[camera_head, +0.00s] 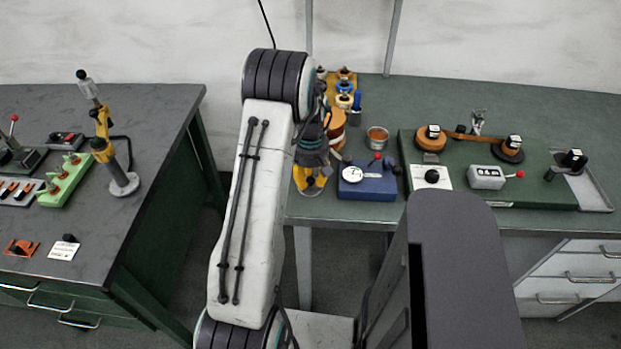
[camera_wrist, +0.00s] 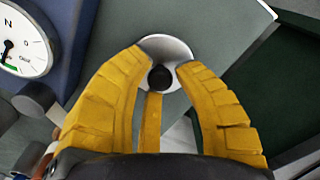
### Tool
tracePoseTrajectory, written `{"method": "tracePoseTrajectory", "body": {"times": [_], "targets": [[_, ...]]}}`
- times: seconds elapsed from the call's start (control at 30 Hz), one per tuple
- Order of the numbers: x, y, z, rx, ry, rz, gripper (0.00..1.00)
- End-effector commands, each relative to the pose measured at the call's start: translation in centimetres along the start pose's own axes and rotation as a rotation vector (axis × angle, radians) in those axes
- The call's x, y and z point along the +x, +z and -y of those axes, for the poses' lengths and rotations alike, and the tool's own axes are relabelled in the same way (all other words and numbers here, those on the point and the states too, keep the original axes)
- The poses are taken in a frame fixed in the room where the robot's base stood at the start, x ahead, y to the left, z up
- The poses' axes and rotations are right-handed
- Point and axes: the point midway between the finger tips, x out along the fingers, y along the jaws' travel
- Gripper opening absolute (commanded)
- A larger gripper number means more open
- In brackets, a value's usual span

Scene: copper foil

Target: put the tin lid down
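The tin lid (camera_wrist: 172,47) is a silver disc with a black knob (camera_wrist: 160,77), seen in the wrist view. The yellow fingers of my gripper (camera_wrist: 161,78) close around the knob, and the disc lies beyond the fingertips. The fingers hide part of the disc. In the head view my gripper (camera_head: 310,184) is over the left front edge of the right-hand workbench (camera_head: 340,212), left of a blue gauge box. The lid is hidden there. An open tin (camera_head: 377,138) with orange-brown contents stands behind the box.
The blue gauge box (camera_head: 378,188) stands close right of my gripper; its dial (camera_wrist: 22,42) shows in the wrist view. Several rolls (camera_head: 344,86) stand behind my gripper. A green board (camera_head: 550,190) with spools is farther right. A gap separates the left bench (camera_head: 165,130).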

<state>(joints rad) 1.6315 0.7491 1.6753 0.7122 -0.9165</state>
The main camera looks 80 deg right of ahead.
Motion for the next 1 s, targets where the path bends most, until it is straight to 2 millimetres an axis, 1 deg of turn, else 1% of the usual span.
{"method": "tracePoseTrajectory", "body": {"times": [0.03, 0.13, 0.37, 0.53, 0.67, 1.0], "targets": [[0.0, 0.0, 0.0, 0.0, 0.0, 0.0, 0.32], [0.0, 0.0, 0.0, 0.0, 0.0, 0.0, 0.41], [-0.1, 0.0, 0.0, 0.0, 0.0, 0.0, 0.42], [-0.7, 0.0, -0.1, 0.0, 0.002, -0.001, 0.42], [-2.3, -0.1, -0.1, 0.0, 0.004, -0.003, 0.42], [-8.2, -0.1, -0.1, 0.0, 0.004, -0.003, 0.42]]}}
